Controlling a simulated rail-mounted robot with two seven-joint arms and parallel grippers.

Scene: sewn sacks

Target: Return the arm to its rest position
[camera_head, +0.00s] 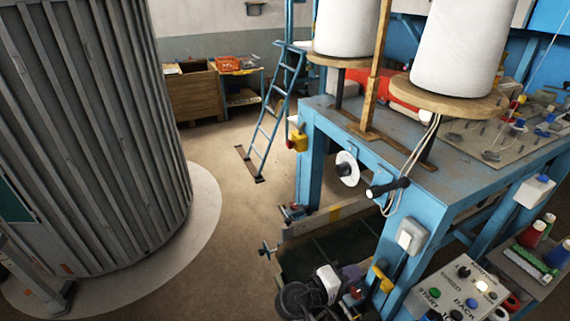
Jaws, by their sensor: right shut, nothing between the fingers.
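My left gripper is not in view.
The blue sewing table (375,165) carries two large white thread cones (458,50). A control panel (465,290) with several buttons is at the bottom right. A ribbed grey cylinder (90,140) stands at left. Bare floor (235,205) lies between, with a blue ladder (275,110) behind.

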